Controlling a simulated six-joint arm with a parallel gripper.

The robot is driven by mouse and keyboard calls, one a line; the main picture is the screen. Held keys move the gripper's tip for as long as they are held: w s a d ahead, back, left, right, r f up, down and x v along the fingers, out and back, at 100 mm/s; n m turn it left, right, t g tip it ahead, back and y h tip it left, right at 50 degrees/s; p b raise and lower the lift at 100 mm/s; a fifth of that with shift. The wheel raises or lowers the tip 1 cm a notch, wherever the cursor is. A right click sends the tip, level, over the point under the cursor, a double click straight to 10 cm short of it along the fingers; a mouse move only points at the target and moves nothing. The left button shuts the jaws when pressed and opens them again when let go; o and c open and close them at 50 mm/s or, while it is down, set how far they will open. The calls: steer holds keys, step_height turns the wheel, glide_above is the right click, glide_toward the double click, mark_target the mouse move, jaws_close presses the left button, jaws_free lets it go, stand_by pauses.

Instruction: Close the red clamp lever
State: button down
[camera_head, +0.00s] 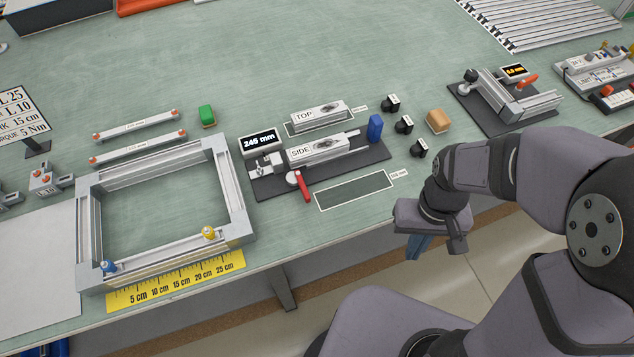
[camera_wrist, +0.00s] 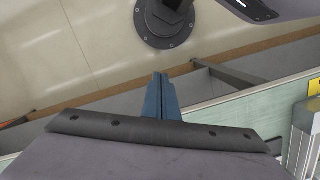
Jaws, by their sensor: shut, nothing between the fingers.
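The red clamp lever (camera_head: 303,187) is at the front left of a dark fixture base (camera_head: 266,187), and it points toward the table's front edge. A silver profile labelled SIDE (camera_head: 325,151) lies on the fixture, beside a display reading 245 mm (camera_head: 262,142). A blue block (camera_head: 375,128) stands at the fixture's right end. My gripper (camera_head: 413,248) hangs beyond the table's front edge, to the right of and apart from the lever. Its blue fingers are together and empty. They also show in the wrist view (camera_wrist: 160,97), where the lever is not visible.
A rectangular profile frame (camera_head: 165,165) and yellow ruler (camera_head: 180,282) lie to the left. A TOP profile (camera_head: 320,116) is behind the fixture. Black labelled blocks (camera_head: 404,124) and a tan block (camera_head: 438,121) stand to the right. A dark green marked pad (camera_head: 352,191) lies right of the lever.

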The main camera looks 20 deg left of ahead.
steer(key=shift+y, duration=0.4)
steer(key=w+a, duration=0.2)
steer(key=a, duration=0.2)
steer(key=w+a, duration=0.3)
steer(key=a, duration=0.1)
steer(key=w+a, duration=0.2)
steer(key=a, duration=0.2)
steer(key=shift+w+a, duration=0.2)
steer(key=shift+a, duration=0.15)
steer(key=w+a+r+m+y, duration=0.1)
steer(key=w+a+r+m, duration=0.3)
steer(key=m, duration=0.9)
steer(key=shift+a+r+y, duration=0.4)
steer(key=shift+a+r, duration=1.25)
steer(key=shift+a, duration=0.15)
